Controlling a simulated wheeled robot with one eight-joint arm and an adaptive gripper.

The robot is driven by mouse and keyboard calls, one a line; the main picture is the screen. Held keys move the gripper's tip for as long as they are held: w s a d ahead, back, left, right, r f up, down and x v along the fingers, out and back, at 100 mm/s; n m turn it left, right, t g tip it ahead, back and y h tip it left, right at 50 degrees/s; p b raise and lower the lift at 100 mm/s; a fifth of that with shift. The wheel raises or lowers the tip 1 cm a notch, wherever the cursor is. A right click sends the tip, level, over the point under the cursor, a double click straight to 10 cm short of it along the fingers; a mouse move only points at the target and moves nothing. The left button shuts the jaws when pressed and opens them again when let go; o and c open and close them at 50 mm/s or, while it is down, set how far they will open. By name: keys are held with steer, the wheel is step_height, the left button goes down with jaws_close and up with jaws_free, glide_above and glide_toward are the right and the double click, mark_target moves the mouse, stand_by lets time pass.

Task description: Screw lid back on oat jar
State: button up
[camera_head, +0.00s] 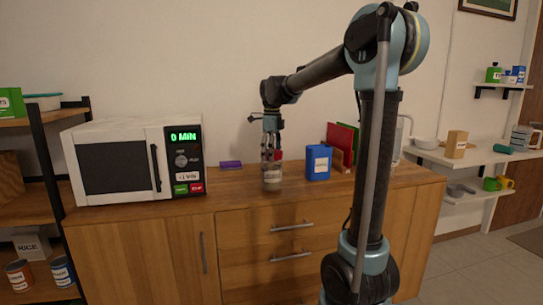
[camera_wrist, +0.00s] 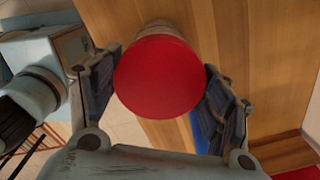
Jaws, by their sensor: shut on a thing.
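The jar (camera_head: 272,181) is pale with a label and stands upright on the wooden counter. My gripper (camera_head: 271,157) points straight down just over the jar's top. In the wrist view my gripper (camera_wrist: 160,85) has its two fingers pressed on opposite sides of the round red lid (camera_wrist: 160,78). The lid hides most of the jar, and only a brownish curved edge (camera_wrist: 162,28) shows past it. The red of the lid (camera_head: 279,155) also shows between the fingers in the head view. Whether the lid is seated or threaded cannot be told.
A white microwave (camera_head: 135,160) stands at the left, and a small purple item (camera_head: 230,165) lies between. The counter's front edge (camera_head: 240,208) is near.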

steer(key=shift+m, duration=2.1)
steer(key=o, duration=1.2)
steer(key=shift+c, duration=0.2)
